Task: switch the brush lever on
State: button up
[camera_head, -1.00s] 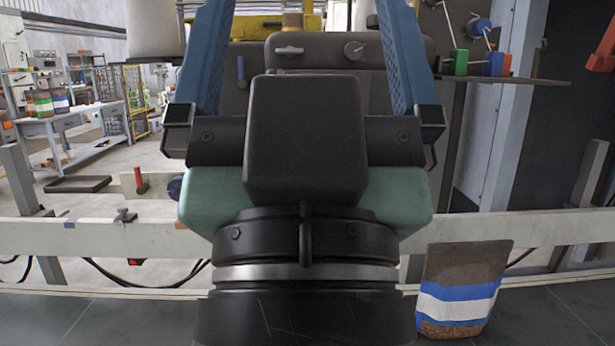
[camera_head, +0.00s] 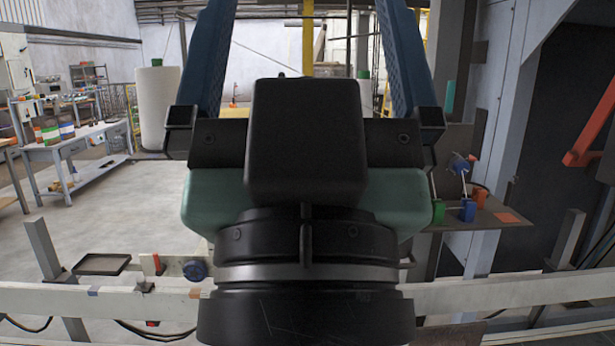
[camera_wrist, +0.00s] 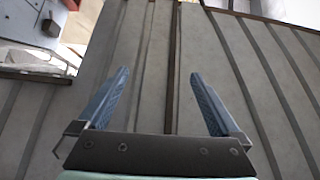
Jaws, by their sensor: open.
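My gripper (camera_head: 308,40) fills the middle of the head view, its two blue fingers spread wide with nothing between them. It also shows open and empty in the wrist view (camera_wrist: 160,75), above a grey surface with dark lines. I cannot tell for certain which part is the brush lever. A small red upright handle (camera_head: 157,265) stands on the pale rail at the lower left, beside a blue round knob (camera_head: 195,271). Thin rods rise near a green block (camera_head: 438,211) and a blue block (camera_head: 467,210) on the right shelf. My gripper touches none of these.
The pale rail (camera_head: 500,296) crosses the front. A dark tray (camera_head: 103,264) lies near its left end. A large red handle (camera_head: 592,130) is on the dark panel at right. A workbench (camera_head: 70,150) stands far left, with open floor before it.

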notch_tip(320, 180, up, 2)
jog(key=shift+r+p, duration=0.1)
jog(key=shift+p, duration=0.35)
